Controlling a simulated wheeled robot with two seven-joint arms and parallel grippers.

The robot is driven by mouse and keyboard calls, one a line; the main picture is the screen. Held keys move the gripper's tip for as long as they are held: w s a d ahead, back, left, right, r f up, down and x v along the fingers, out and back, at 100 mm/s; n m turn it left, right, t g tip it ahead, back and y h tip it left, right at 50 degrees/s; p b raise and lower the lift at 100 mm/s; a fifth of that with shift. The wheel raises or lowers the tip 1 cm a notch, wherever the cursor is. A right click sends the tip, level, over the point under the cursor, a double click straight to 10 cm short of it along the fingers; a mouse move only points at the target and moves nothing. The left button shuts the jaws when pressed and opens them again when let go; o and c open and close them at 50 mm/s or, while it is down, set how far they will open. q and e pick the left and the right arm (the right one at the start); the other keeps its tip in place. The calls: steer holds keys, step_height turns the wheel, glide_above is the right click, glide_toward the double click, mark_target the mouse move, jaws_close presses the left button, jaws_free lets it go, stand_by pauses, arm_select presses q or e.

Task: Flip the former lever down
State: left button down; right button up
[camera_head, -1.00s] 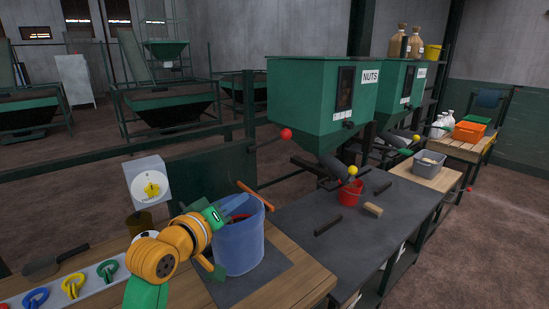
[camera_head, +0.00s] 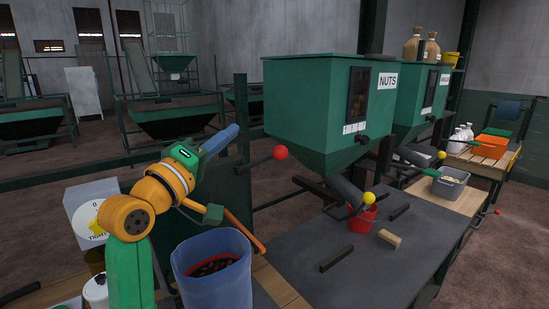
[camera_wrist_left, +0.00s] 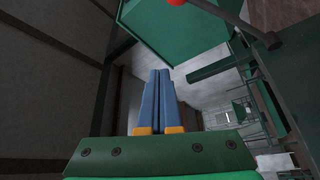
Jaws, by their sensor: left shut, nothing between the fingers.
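Dark contents show inside the former. My left gripper (camera_head: 236,129) is above and behind the bar, clear of it. Its blue fingers are shut and empty, pointing up and to the right. The shut fingers also show in the left wrist view (camera_wrist_left: 161,75), with nothing between them. The left arm and wrist hide part of the bar's surroundings. My right gripper is not in view.
A dial box (camera_head: 85,205) is at left.

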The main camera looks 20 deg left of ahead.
arm_select(q)
step_height(320, 180, down, 5)
steer(key=s+b, duration=0.1)
steer(key=b, duration=0.3)
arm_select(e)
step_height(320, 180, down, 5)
arm_select(q)
steer(key=r+p+x, duration=0.1)
steer(key=p+x, duration=0.4)
steer(key=x, duration=0.5)
steer(key=s+d+f, duration=0.2)
steer(key=d, duration=0.1)
steer(key=shift+s+d+f, duration=0.1)
steer(key=shift+f, duration=0.25)
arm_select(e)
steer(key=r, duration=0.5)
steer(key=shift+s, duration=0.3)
